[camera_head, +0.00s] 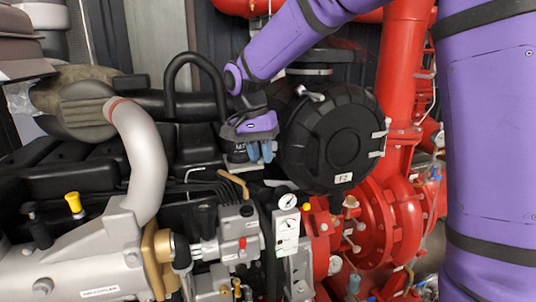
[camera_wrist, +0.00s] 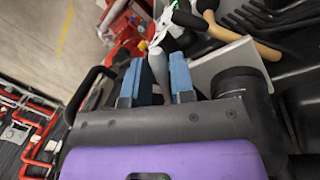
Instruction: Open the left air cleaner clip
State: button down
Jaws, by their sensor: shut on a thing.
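A black curved hose (camera_head: 195,60) rises left of my gripper. A silver pipe (camera_head: 145,160) and the engine block lie further left. Gauges (camera_head: 288,202) stand below. The red pump and pipes (camera_head: 400,200) are at the right. Little free room shows around the gripper.

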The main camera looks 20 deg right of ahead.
jog(key=shift+w+a+m, duration=0.3)
jog(key=shift+m, duration=0.2)
jog(key=c, duration=1)
grip_release()
jog(key=shift+o, duration=0.2)
jog(key=shift+r, duration=0.15)
notch_tip(320, 180, up, 10)
jog(key=w+a, duration=0.1)
jog(key=shift+w+a+r, duration=0.15)
jog(key=shift+a+r, duration=0.05)
jog(key=shift+a, duration=0.1)
jog(key=shift+c, duration=0.5)
